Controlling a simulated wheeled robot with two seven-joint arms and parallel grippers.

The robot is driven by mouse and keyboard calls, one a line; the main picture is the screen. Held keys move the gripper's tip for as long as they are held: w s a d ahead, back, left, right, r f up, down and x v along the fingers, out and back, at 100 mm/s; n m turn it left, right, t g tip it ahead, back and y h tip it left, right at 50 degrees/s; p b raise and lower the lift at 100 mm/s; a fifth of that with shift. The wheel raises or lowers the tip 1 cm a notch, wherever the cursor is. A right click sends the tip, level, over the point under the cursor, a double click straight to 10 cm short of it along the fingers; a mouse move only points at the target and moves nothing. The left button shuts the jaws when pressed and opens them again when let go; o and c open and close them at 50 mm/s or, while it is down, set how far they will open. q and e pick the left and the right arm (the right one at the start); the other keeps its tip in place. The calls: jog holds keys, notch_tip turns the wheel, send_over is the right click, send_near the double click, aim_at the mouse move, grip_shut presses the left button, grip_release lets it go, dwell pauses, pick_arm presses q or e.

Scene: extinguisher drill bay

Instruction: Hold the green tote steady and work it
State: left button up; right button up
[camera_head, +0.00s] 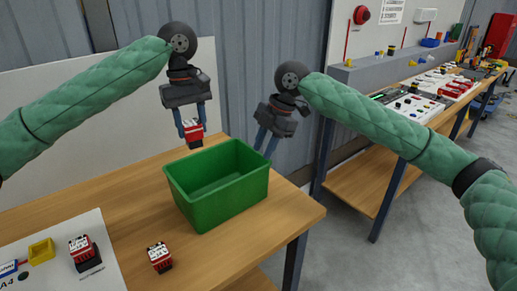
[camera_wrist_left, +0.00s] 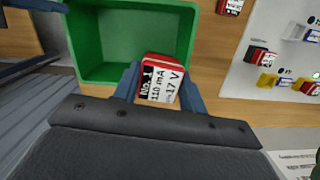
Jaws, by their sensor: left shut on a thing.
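The green tote (camera_head: 217,190) stands upright on the wooden table near its right end; its visible inside is empty. It also shows in the left wrist view (camera_wrist_left: 88,60). My left gripper (camera_head: 193,128) is shut on a red block with a white label (camera_head: 194,138), above the tote's far left rim. In the left wrist view the block (camera_wrist_left: 160,80) reads "No. 1", "110 mA", "17 V". My right gripper (camera_head: 267,142) points down at the tote's far right rim. Its fingertips are partly hidden there, so I cannot tell whether it grips the rim.
A similar red-and-white block (camera_head: 159,257) lies on the table in front of the tote. Another block (camera_head: 84,251) and a yellow holder (camera_head: 41,251) are on a white board (camera_head: 104,272) at the left. A cluttered bench (camera_head: 375,160) stands at the right.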

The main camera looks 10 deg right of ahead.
jog(key=h, duration=0.1)
jog(key=a+h, duration=0.1)
jog(key=shift+s+a+f+h, duration=0.1)
jog(key=shift+s+a+h, duration=0.15)
jog(key=shift+s+h, duration=0.05)
jog(key=shift+a+f+t+h, duration=0.15)
jog(key=shift+t+h, duration=0.25)
jog(key=shift+h, duration=0.3)
send_over(258, 201)
notch_tip(258, 201, down, 12)
grip_shut()
